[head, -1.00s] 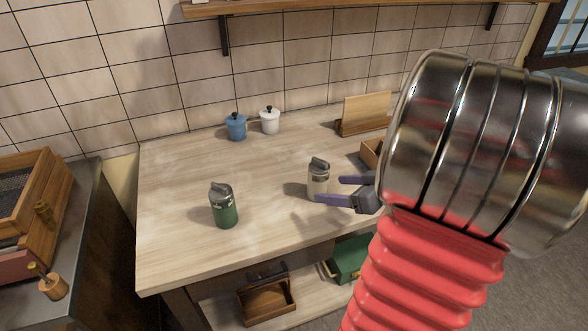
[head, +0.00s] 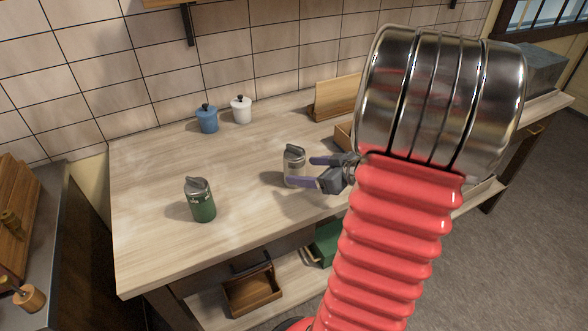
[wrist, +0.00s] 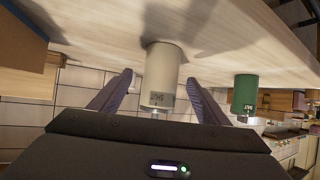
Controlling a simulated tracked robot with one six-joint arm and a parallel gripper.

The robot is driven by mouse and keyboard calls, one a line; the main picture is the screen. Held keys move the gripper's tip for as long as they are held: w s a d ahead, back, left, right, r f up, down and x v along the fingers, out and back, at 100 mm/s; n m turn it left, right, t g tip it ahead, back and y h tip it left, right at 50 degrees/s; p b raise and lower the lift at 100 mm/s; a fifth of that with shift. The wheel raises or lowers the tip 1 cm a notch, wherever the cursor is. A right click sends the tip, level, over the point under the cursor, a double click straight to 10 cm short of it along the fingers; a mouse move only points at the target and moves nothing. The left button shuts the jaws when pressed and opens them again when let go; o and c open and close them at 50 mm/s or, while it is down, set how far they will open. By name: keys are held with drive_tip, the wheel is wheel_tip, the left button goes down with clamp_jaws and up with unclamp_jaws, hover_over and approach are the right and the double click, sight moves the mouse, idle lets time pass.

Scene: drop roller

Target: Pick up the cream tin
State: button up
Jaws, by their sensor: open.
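The cream tin (head: 294,172) stands upright on the wooden table (head: 150,240), with a grey metal top. My gripper (head: 312,171) is open and level beside it, to its right in the head view, with its two purple fingers pointing at it. In the wrist view, which is upside down, the cream tin (wrist: 160,75) shows ahead between the two spread fingers (wrist: 157,85). The head view does not clearly show whether the fingertips reach past its sides. Nothing is held.
A green tin (head: 200,202) stands to the left on the table. A blue pot (head: 207,120) and a white pot (head: 241,110) stand at the back near the tiled wall. A wooden board (head: 338,97) stands at the back right. The table between the tins is clear.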

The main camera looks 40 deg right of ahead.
sight(303, 170)
drive_tip(key=shift+x, duration=1.85)
drive_tip(key=shift+a, duration=0.1)
drive_tip(key=shift+x, duration=2.55)
drive_tip(key=shift+w+r, duration=0.1)
drive_tip(key=shift+r, duration=0.05)
drive_tip(key=shift+c, duration=0.2)
drive_tip(key=c, duration=1.2)
drive_tip(key=shift+r, duration=0.1)
drive_tip(key=shift+c, duration=0.2)
wheel_tip(303, 170, up, 10)
